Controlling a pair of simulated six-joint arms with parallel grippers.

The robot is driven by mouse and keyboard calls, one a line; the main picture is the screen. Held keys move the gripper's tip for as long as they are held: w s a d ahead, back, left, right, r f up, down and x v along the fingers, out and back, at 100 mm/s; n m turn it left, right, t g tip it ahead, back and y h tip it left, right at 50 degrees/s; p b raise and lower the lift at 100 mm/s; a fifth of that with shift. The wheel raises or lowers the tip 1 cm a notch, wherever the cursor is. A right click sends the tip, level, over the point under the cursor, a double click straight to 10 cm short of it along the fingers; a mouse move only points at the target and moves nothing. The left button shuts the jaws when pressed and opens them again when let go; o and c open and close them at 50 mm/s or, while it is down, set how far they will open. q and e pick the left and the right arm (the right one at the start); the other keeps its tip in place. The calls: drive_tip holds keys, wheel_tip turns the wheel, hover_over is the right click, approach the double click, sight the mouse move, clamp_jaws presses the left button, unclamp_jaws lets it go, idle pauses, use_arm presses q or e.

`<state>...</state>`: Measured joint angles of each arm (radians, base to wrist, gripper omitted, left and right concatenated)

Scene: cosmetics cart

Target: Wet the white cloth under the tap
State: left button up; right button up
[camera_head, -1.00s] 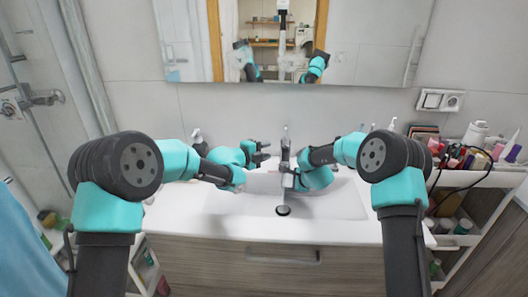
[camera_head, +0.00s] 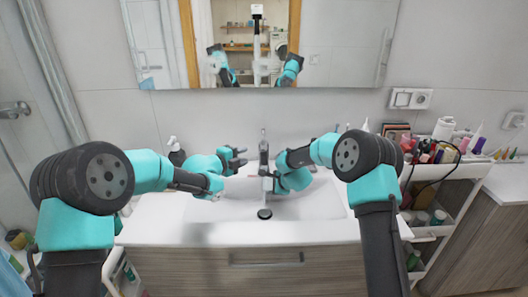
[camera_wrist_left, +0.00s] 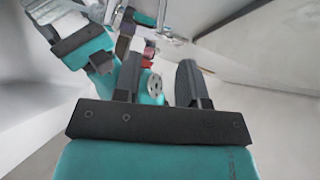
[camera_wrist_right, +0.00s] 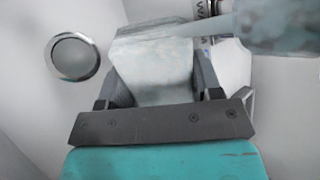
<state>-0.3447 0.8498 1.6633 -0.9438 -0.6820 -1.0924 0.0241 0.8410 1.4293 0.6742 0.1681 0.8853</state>
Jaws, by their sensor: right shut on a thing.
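The white cloth (camera_wrist_right: 155,72) hangs between the fingers of my right gripper (camera_wrist_right: 160,85), which is shut on it in the right wrist view. In the head view that gripper (camera_head: 272,180) is over the basin beside the silver tap (camera_head: 264,152), and its arm hides most of the cloth. A mottled grey cylinder fills the top right of the right wrist view; I cannot tell whether it is tap or water. My left gripper (camera_head: 241,158) is open and empty, left of the tap. Its fingers show apart in the left wrist view (camera_wrist_left: 160,85).
The white sink (camera_head: 225,210) has a round drain (camera_head: 264,213), also in the right wrist view (camera_wrist_right: 72,57). A soap dispenser (camera_head: 176,153) stands at the back left. A cart (camera_head: 440,190) with bottles and cosmetics stands at the right. A mirror (camera_head: 330,50) hangs behind.

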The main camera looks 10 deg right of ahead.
sight(264, 147)
use_arm(q)
drive_tip(key=x, duration=1.1)
drive_tip(key=shift+w+d, duration=0.15)
drive_tip(key=shift+d, duration=0.2)
clamp_jaws()
